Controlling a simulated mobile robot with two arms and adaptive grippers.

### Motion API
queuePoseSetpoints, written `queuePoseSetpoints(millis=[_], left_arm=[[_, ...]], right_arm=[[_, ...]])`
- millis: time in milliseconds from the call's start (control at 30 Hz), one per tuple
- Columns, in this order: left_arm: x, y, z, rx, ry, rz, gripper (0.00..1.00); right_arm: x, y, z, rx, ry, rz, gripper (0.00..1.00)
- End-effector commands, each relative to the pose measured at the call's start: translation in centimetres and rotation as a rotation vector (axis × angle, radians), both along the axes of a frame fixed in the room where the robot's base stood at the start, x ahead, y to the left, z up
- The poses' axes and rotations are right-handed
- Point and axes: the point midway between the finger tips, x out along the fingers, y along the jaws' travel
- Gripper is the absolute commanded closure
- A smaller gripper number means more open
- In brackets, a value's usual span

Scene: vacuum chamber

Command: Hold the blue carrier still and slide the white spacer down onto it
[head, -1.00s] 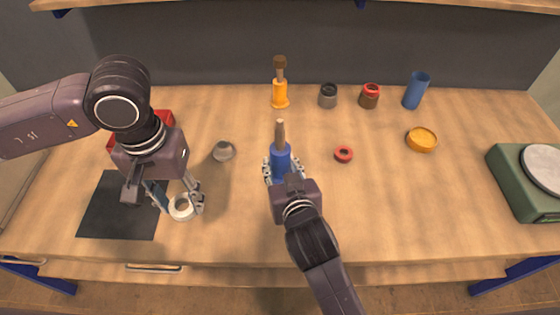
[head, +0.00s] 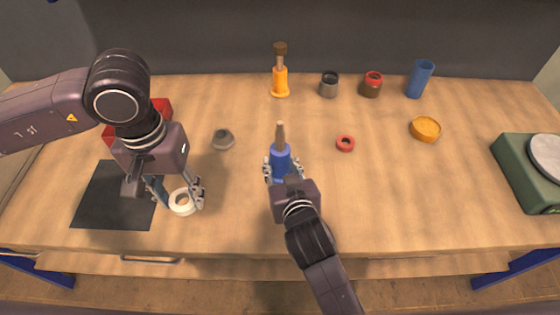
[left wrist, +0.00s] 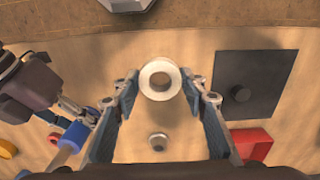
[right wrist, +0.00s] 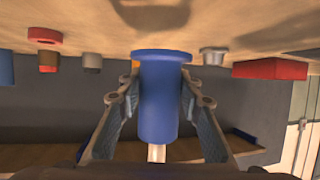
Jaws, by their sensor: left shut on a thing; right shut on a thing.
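The white spacer (head: 182,202) is a ring held between the fingertips of my left gripper (head: 181,195), on the left above the table. Its open hole shows in the left wrist view (left wrist: 146,80). The blue carrier (head: 280,160) stands upright near the middle, with a tan post (head: 280,133) rising from its top. My right gripper (head: 283,171) is shut around the carrier's body. In the right wrist view the carrier (right wrist: 158,100) sits between both fingers, its wide flange toward the table. The spacer is well to the left of the carrier, apart from it.
A grey cap-like part (head: 223,139) lies between the two grippers. A black mat (head: 110,205) and red tray (head: 160,106) are at left.

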Motion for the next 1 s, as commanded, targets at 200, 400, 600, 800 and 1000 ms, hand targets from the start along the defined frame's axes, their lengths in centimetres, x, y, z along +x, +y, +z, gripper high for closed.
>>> queuePoseSetpoints(millis=[200,400,600,800,1000], left_arm=[[0.0,0.0,-0.7,0.0,0.0,0.0,0.79],[0.0,0.0,-1.3,0.0,0.0,0.0,0.79],[0.0,0.0,-1.9,0.0,0.0,0.0,0.79],[0.0,0.0,-2.4,0.0,0.0,0.0,0.79],[0.0,0.0,-2.6,0.0,0.0,0.0,0.79]], right_arm=[[0.1,0.0,-0.9,0.002,-0.005,0.0,1.0],[0.1,0.0,-1.9,0.002,-0.006,0.0,1.0],[0.1,0.0,-2.8,0.002,-0.006,0.0,1.0],[0.1,0.0,-3.7,0.001,-0.006,0.0,1.0],[0.0,0.0,-3.9,0.001,-0.007,0.0,1.0]])
